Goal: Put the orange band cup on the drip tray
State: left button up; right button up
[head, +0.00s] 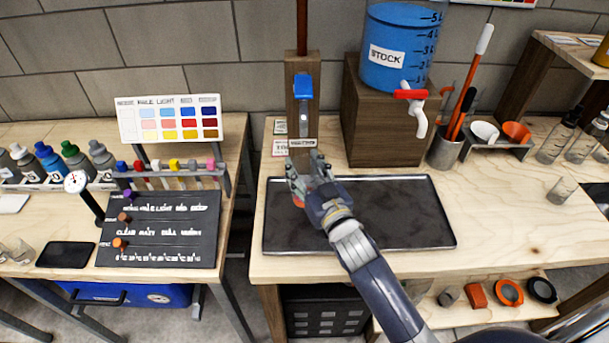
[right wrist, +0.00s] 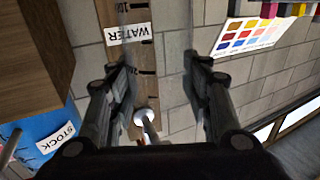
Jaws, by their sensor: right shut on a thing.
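The drip tray (head: 400,215), a dark shallow rectangle, lies on the middle wooden counter. My right gripper (head: 308,172) is over the left back part of the tray, in front of the wooden post with the blue lever. It is shut on a clear cup with an orange band; a bit of the orange band (head: 297,200) shows below the fingers in the head view. Most of the cup is hidden by the gripper, and I cannot tell whether it touches the tray. In the right wrist view the fingers (right wrist: 160,85) stand apart around something barely visible. My left gripper is not in view.
The blue stock tank (head: 397,50) with a red tap stands on a wooden block (head: 370,130) behind the tray. The post (head: 302,110) rises close behind my gripper. A metal tool cup (head: 445,150) and a small clear cup (head: 562,190) stand right. The tray's right side is empty.

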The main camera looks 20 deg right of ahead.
aim_at(309, 185)
jog(key=shift+w+f, duration=0.1)
jog(key=shift+f, duration=1.65)
jog(key=shift+f, duration=0.15)
jog(key=o, duration=1)
jog(key=shift+s, duration=0.2)
jog(key=s, duration=0.4)
jog(key=s+d+b, duration=0.1)
jog(key=s, duration=0.6)
jog(key=shift+s+d, duration=0.2)
jog(key=shift+s, duration=0.1)
jog(key=shift+s, duration=0.1)
